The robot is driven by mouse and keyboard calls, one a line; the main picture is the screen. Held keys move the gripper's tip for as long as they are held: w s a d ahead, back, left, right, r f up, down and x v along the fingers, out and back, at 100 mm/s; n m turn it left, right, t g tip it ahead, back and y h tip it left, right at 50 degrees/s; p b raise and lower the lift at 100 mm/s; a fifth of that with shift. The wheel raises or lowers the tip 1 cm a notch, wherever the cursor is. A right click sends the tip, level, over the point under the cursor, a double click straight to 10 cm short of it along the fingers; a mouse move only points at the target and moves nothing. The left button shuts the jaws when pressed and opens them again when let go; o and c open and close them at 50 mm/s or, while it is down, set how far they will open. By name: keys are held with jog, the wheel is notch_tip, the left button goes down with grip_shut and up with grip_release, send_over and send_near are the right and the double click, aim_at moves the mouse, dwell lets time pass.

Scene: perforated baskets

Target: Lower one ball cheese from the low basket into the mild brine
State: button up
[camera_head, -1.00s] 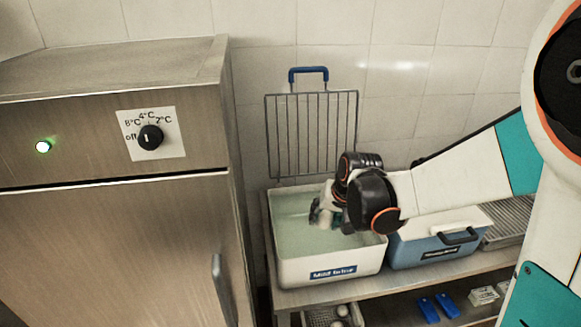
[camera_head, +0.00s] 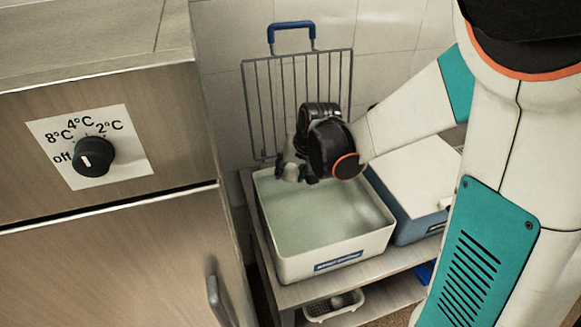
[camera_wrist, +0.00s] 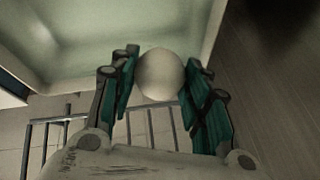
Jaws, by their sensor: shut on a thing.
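The mild brine tub (camera_head: 330,246) is a white open bin of pale green liquid on the shelf unit. A pale ball cheese (camera_wrist: 161,74) sits between the teal-padded fingers of my gripper (camera_wrist: 157,90) in the wrist view, and the fingers are shut on it. In the head view my gripper (camera_head: 290,170) is over the tub's back part, and the cheese is hidden or too small to make out there.
A wire rack with a blue handle (camera_head: 292,25) stands against the tiled wall behind the tub. A blue bin with a white lid (camera_head: 412,173) stands right of the tub. A wooden cabinet with a temperature dial (camera_head: 93,156) is close on the left.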

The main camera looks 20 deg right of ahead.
notch_tip(320, 180, down, 10)
jog(key=b, duration=0.7)
jog(key=shift+r, duration=0.1)
jog(key=o, duration=1.6)
jog(key=shift+r+p, duration=3.4)
jog(key=shift+r, duration=1.65)
jog(key=shift+s, duration=0.15)
